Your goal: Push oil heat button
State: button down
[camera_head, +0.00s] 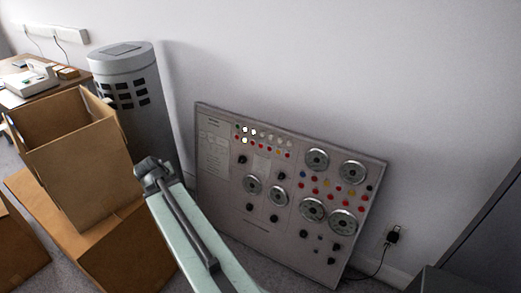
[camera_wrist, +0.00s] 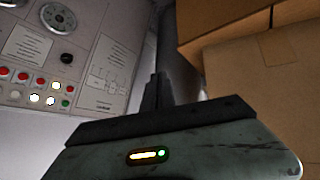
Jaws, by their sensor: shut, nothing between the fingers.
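The grey control panel (camera_head: 220,190) leans against the wall, with round dials, black knobs and rows of coloured buttons. In its upper left, two white lights (camera_head: 249,131) and a yellow one (camera_head: 244,140) glow. The panel also fills the left of the wrist view (camera_wrist: 85,45), where red buttons (camera_wrist: 22,76) and a green one (camera_wrist: 65,103) show beside lit ones. Labels are too small to read, so I cannot tell which button is oil heat. My gripper (camera_head: 152,170) is shut and empty, left of the panel and apart from the buttons; its fingers show in the wrist view (camera_wrist: 155,92).
Open cardboard boxes (camera_head: 85,165) are stacked at left, close to my gripper, and fill the right of the wrist view (camera_wrist: 265,70). A grey cylinder (camera_head: 150,110) stands behind them. A desk (camera_head: 38,98) is at far left. A plug and cable (camera_head: 392,236) are right of the panel.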

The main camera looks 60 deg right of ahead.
aim_at(262, 135)
jog(key=s+d+f+m+t+h+b, duration=0.15)
jog(key=d+b, duration=0.25)
jog(key=d, duration=0.5)
jog(key=s+d+f+m+t+h+b, duration=0.1)
jog(key=s+d+h+b, duration=0.3)
jog(key=d, duration=0.6)
jog(key=s+d+r+n+t+h+b, duration=0.1)
jog(key=s+d+r+t+h+b, duration=0.1)
jog(key=s+d+b, duration=0.9)
jog(key=d+t+h, duration=0.1)
jog(key=d+t, duration=0.1)
jog(key=d, duration=0.1)
jog(key=shift+s+n+h, duration=0.35)
jog(key=d+f+b, duration=0.1)
jog(key=d+b, duration=0.1)
jog(key=d, duration=0.6)
jog(key=shift+d+f, duration=0.3)
jog(key=shift+d+f, duration=0.1)
jog(key=shift+d, duration=0.3)
